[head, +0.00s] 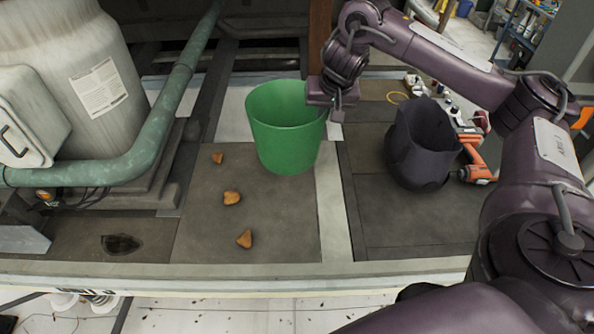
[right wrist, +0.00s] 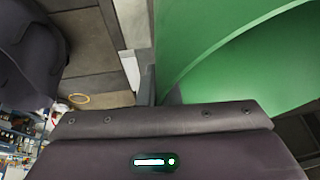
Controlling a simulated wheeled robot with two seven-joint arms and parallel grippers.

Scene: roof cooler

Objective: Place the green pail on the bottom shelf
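The green pail (head: 285,130) stands upright on the grey platform, a little left of centre in the head view. It fills the upper right of the right wrist view (right wrist: 220,40), with its rim and inside showing. My right gripper (head: 335,108) is at the pail's right rim, pointing down. One dark finger (right wrist: 146,85) shows against the outside of the pail wall. The other finger is hidden, so I cannot tell whether the gripper is closed on the rim. My left gripper is not in view.
Three orange-brown lumps (head: 232,198) lie in front of the pail. A dark tool bag (head: 420,145) and an orange tool (head: 478,165) are on the right. A green pipe (head: 150,145) and grey tank (head: 80,60) stand left. A blue shelf unit (head: 522,22) is far back right.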

